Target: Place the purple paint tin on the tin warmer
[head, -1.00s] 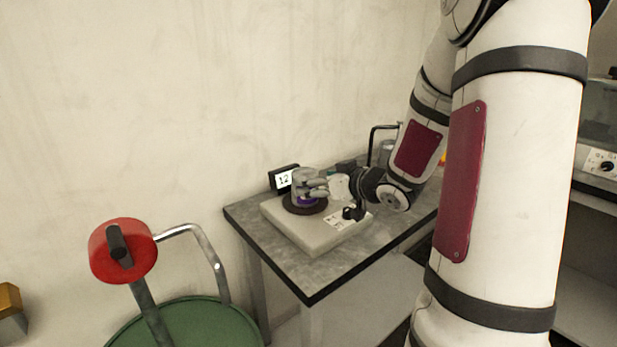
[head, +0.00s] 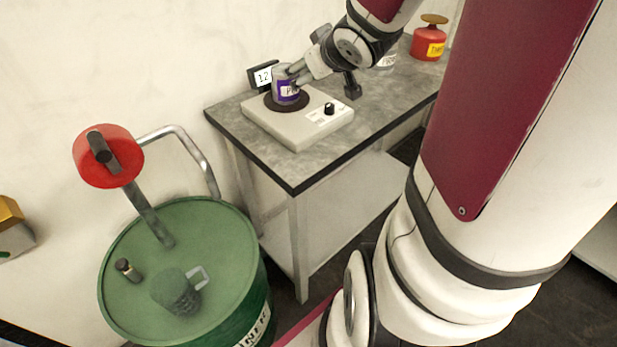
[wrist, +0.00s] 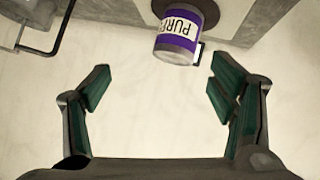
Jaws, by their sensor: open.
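The purple paint tin (head: 285,91) stands upright on the dark round plate (head: 271,103) of the tin warmer (head: 297,139). The warmer is a pale grey box with a black knob, on the table. In the wrist view the tin (wrist: 180,40) shows its purple band and part of a white label, beyond the fingertips. My gripper (head: 295,77) is at the tin's upper right in the head view. In the wrist view my gripper (wrist: 158,78) is open with nothing between its fingers, and the tin is apart from them.
A small display reading 12 (head: 263,77) stands behind the warmer. A red can (head: 430,42) is at the table's far right. The table (head: 293,175) is clear in front of the warmer.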

